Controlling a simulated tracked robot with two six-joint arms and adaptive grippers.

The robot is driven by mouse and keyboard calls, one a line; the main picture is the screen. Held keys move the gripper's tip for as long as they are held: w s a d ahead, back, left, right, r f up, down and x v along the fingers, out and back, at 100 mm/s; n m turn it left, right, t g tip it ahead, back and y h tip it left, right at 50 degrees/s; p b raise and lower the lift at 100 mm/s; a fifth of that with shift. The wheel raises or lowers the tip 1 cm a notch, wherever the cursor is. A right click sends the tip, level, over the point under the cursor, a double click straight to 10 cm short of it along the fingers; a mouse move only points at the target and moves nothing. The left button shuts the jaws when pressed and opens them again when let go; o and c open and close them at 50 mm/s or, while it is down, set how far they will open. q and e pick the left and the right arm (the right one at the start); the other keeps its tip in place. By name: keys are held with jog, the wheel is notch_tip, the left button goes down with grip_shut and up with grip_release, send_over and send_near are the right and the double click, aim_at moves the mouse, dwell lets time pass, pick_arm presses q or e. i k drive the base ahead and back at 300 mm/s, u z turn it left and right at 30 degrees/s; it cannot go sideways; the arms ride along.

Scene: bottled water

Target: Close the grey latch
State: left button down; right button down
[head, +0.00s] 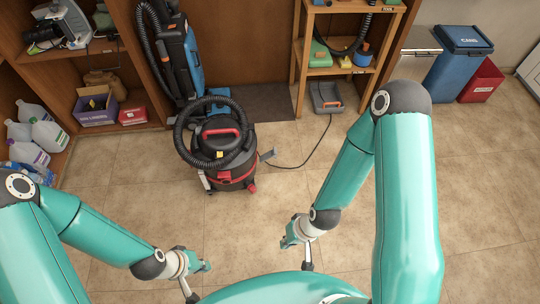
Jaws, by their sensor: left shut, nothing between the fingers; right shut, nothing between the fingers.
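A black and red canister vacuum (233,170) stands upright on the tiled floor, with a black hose coiled around its top. A small grey piece (267,155) sticks out from its right side and looks like an open latch, but it is too small to be sure. A paler grey piece (205,181) shows low on its left side. My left gripper (189,272) is shut and empty at the bottom left of centre, apart from the vacuum. My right gripper (300,240) is shut and empty, nearer than the vacuum and to its right.
A blue upright vacuum (180,60) stands behind the canister. A wooden shelf with jugs (47,135) and boxes (95,108) is at left. A wooden rack (340,72) stands at the back. A black cord (310,155) crosses the floor. Bins (455,65) stand at right.

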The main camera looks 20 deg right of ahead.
aim_at(273, 153)
jog(key=u, duration=0.05)
jog(key=i, duration=1)
jog(key=u, duration=0.05)
